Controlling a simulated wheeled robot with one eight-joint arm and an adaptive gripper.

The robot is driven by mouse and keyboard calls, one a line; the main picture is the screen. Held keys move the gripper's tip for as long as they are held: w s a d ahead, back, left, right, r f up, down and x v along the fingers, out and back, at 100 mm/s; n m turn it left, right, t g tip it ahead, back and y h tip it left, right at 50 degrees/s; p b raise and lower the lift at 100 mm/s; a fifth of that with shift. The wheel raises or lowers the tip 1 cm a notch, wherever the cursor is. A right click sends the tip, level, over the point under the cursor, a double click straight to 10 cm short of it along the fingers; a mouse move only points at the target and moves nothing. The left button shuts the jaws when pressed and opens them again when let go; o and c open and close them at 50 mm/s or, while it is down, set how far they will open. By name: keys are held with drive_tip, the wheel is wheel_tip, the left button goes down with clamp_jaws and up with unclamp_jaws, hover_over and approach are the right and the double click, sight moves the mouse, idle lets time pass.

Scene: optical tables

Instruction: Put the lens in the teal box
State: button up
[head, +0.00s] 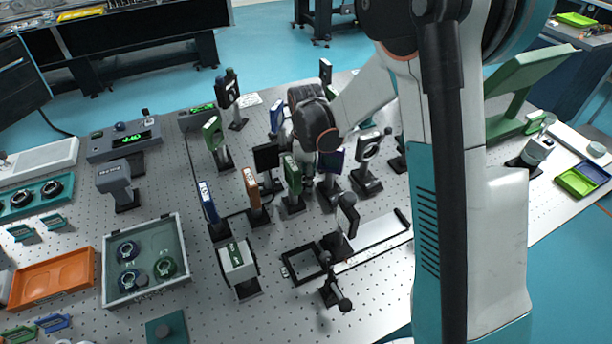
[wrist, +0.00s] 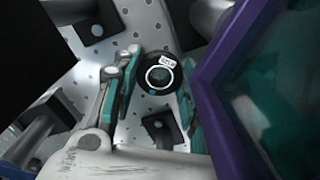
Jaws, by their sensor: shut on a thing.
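The lens (wrist: 158,74) is a small dark round piece with a white ring and a white label, seen in the wrist view between the teal fingers of my gripper (wrist: 160,88). My gripper is shut on it, above the perforated table top. In the head view my wrist hides the lens and most of the gripper, among the upright optics near the table's middle. A box with a grey rim and a dark teal inside (head: 155,240) stands at the left front in the head view, with several round mounts in it.
A purple-framed plate (wrist: 215,95) is very close on the right of the wrist view. Upright mounts, one orange (head: 253,188) and one green (head: 291,176), crowd around the gripper. An orange tray (head: 50,282) lies left of the box, and a white block mount (head: 238,262) stands right of it.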

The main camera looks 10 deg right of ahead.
drive_tip(key=shift+f, duration=0.2)
drive_tip(key=o, duration=1.1)
drive_tip(key=shift+c, duration=0.2)
drive_tip(key=shift+r, duration=0.1)
